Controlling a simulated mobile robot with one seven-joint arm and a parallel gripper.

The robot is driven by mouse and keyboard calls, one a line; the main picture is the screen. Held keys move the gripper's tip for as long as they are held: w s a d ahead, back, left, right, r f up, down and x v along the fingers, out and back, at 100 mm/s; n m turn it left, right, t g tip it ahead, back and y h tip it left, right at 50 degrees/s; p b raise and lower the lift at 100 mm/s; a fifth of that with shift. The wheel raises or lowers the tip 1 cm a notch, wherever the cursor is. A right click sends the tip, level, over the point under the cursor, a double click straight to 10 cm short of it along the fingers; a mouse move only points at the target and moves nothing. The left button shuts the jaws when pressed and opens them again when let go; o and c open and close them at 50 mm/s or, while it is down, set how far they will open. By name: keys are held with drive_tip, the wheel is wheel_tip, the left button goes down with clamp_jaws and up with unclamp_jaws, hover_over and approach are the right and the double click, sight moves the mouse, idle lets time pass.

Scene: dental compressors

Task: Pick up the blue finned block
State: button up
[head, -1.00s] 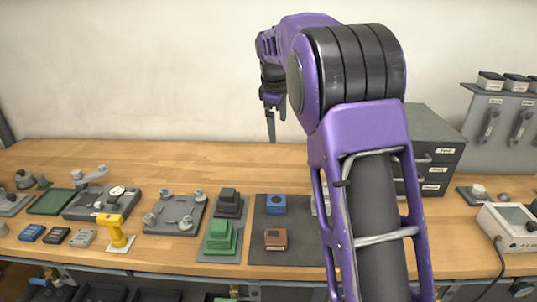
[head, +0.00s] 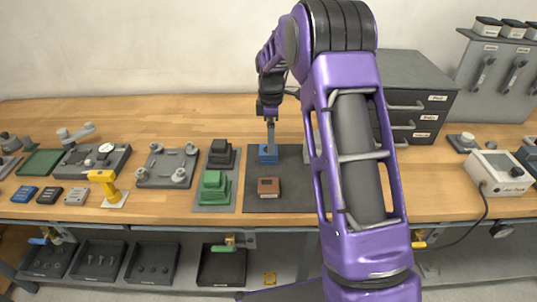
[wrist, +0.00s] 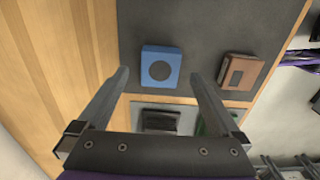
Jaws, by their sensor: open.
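The blue finned block (head: 268,154) lies on the dark grey mat (head: 285,200) near its back left part. In the wrist view the blue block (wrist: 160,67) shows a dark round spot on its face and lies ahead, between the lines of the two fingers. In the wrist view my gripper (wrist: 160,78) is open and empty, a finger on each side. I cannot tell exactly how high the fingertips are above the block.
A brown block (head: 268,187) lies on the same mat, in front of the blue one. A green block (head: 214,187) and a black block (head: 221,153) stand on a grey tray to the left. A drawer cabinet (head: 420,95) stands behind right. The mat around the blue block is clear.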

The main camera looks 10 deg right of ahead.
drive_tip(key=shift+a+f, duration=0.2)
drive_tip(key=shift+f, duration=1.2)
drive_tip(key=shift+a+f, duration=0.15)
drive_tip(key=shift+f, duration=1.2)
drive_tip(key=shift+c, duration=0.3)
drive_tip(key=c, duration=1.4)
